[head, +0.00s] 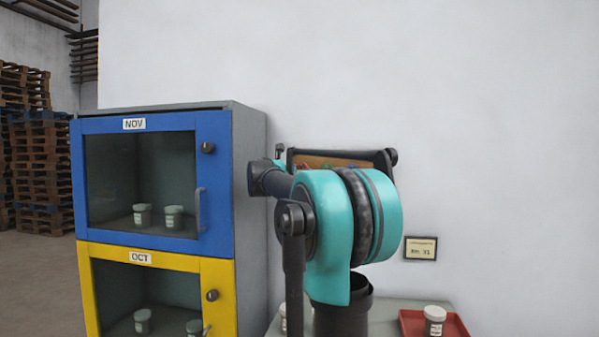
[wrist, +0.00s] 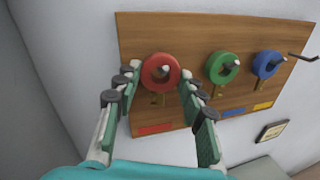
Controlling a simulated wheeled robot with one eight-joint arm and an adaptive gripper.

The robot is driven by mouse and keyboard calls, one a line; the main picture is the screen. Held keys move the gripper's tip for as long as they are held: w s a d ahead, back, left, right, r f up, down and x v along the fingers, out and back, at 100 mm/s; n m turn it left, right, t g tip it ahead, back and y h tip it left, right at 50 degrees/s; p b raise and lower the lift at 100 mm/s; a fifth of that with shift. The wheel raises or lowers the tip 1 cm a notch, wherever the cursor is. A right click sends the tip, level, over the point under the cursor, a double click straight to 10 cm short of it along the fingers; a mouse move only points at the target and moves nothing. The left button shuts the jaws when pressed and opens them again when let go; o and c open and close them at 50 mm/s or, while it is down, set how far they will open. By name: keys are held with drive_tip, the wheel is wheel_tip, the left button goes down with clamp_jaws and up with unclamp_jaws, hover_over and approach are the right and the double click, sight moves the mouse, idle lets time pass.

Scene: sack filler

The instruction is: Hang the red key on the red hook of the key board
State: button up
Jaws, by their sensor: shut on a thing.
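The key board (wrist: 190,30) is a brown wooden panel on the wall in the wrist view. My gripper (wrist: 159,73) is at its left part, with a finger on each side of the red key's ring (wrist: 150,76). It is shut on the red key. A grey hook tip shows in the ring's hole, in front of the board above a red label (wrist: 155,129). Whether the ring's weight rests on the hook cannot be told. In the head view my arm hides most of the board (head: 330,160) and the red key.
A green key (wrist: 213,68) and a blue key (wrist: 260,65) hang on hooks to the right. A bare hook (wrist: 302,57) is at the far right. A blue-and-yellow cabinet (head: 252,190) stands left of my arm. A red tray (head: 460,328) with a jar is at lower right.

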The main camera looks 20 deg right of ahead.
drive_tip(key=o, duration=1.1)
drive_tip(key=shift+o, duration=0.2)
drive_tip(key=v, duration=1.2)
drive_tip(key=s+f+m+g+y, duration=0.2)
drive_tip(key=s+f+m, duration=0.2)
drive_tip(key=f, duration=0.7)
drive_tip(key=s+f+m+g+y, duration=0.15)
drive_tip(key=s+f+m, duration=0.25)
drive_tip(key=f, duration=0.6)
drive_tip(key=s+f+m+g+y, duration=0.2)
drive_tip(key=s+f+m, duration=0.3)
drive_tip(key=f, duration=0.6)
drive_tip(key=s+a+f+m+g+y, duration=0.1)
drive_tip(key=s+a+f+m+y, duration=0.3)
drive_tip(key=s+f, duration=0.5)
drive_tip(key=s+a+f+m+g+y, duration=0.1)
drive_tip(key=s+a+f+m+y, duration=0.3)
drive_tip(key=f, duration=1.1)
drive_tip(key=s+a+m, duration=0.3)
drive_tip(key=s+a, duration=0.1)
drive_tip(key=s, duration=0.1)
drive_tip(key=shift+s, duration=0.4)
